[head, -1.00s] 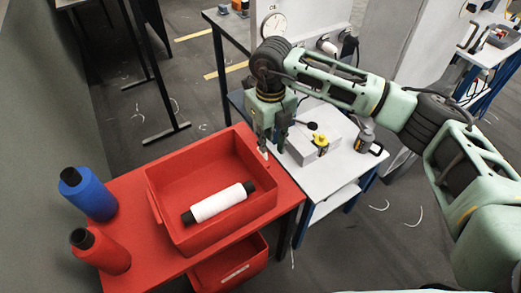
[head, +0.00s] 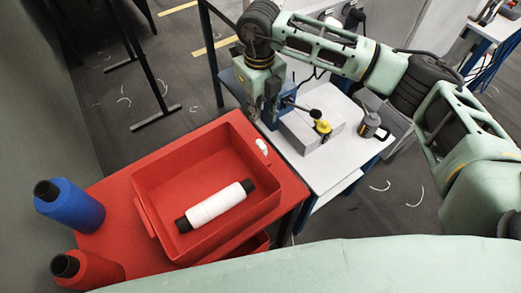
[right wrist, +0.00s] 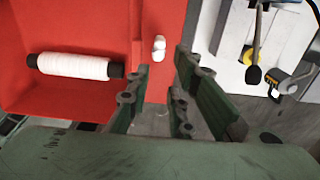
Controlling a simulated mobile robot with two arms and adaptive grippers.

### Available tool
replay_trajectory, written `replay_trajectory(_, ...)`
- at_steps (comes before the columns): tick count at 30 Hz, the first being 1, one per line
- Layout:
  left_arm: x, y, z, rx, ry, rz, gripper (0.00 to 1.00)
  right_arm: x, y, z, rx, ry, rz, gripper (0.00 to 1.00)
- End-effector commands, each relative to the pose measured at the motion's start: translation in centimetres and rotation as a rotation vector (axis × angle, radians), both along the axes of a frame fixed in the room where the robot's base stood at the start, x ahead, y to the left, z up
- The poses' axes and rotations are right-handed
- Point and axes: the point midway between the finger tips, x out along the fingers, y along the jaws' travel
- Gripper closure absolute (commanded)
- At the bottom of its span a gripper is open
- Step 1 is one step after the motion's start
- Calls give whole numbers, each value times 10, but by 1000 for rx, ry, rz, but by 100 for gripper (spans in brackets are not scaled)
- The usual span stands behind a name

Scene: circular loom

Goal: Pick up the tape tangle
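A small white lump, which looks like the tape tangle (head: 262,147), lies on the red surface beside the right wall of the red tray. It also shows in the right wrist view (right wrist: 159,47), just beyond my fingertips. My right gripper (head: 262,118) hangs behind it in the head view, apart from it. In the right wrist view the two fingers of this gripper (right wrist: 163,68) are spread with nothing between them. My left gripper is not in view.
The red tray (head: 142,190) holds a white spool (head: 215,204) with black ends. Blue (head: 72,208) and red (head: 95,272) bobbins stand left.

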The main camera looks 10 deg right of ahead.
Motion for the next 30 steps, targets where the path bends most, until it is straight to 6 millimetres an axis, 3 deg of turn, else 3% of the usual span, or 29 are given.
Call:
replay_trajectory(15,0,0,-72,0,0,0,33,0,0,-72,0,0,0,80)
replay_trajectory(20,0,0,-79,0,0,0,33,0,0,-79,0,0,0,80)
replay_trajectory(30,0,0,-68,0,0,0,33,-4,-1,-110,-1,4,1,80)
